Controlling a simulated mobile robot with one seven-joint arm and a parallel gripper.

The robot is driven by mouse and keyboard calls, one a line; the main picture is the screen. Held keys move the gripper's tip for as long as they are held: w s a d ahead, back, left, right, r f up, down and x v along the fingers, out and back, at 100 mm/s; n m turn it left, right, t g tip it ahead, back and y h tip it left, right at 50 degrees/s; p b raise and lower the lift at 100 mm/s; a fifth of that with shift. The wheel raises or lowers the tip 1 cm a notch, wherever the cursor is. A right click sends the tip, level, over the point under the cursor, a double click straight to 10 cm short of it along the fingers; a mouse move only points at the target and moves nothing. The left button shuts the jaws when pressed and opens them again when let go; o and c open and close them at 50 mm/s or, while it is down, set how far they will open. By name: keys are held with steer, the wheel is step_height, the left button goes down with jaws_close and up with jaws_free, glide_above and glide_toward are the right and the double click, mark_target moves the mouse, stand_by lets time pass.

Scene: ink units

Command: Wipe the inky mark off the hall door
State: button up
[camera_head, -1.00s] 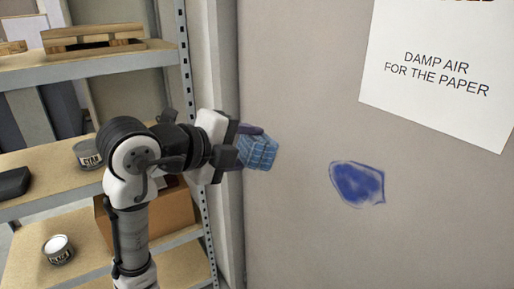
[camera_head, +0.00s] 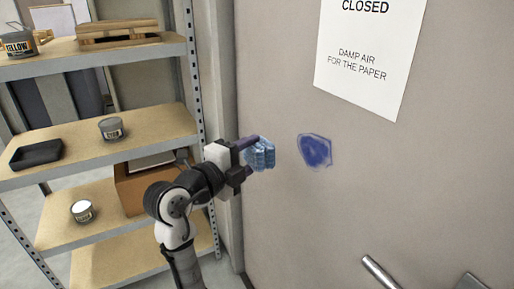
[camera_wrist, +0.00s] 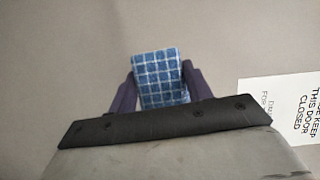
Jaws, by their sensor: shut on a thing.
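The blue ink mark (camera_head: 315,150) is a smeared patch on the grey hall door (camera_head: 420,170), below a paper sign. My gripper (camera_head: 247,155) is shut on a blue checked cloth (camera_head: 263,154), just left of the mark in the head view. The cloth is close to the door; I cannot tell whether it touches. In the wrist view the folded cloth (camera_wrist: 159,78) sits between my two dark purple fingers. The ink mark does not show in the wrist view.
A white sign (camera_head: 370,50) is fixed to the door above the mark. A metal door handle (camera_head: 381,272) is at lower right. Shelves (camera_head: 95,140) with cans, a black tray (camera_head: 36,154) and a cardboard box (camera_head: 145,188) stand left of my arm.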

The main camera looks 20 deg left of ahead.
steer(key=shift+d+f, duration=0.15)
steer(key=shift+d, duration=0.05)
steer(key=shift+w+d+p, duration=0.5)
steer(key=shift+w+d, duration=0.2)
steer(key=shift+w, duration=0.25)
steer(key=shift+w+d+p, duration=0.45)
steer(key=shift+w+d, duration=0.2)
steer(key=shift+w, duration=0.25)
steer(key=shift+w+d, duration=0.4)
steer(key=shift+w, duration=0.05)
steer(key=shift+w+d, duration=0.6)
steer(key=shift+w, duration=0.2)
steer(key=shift+d, duration=0.1)
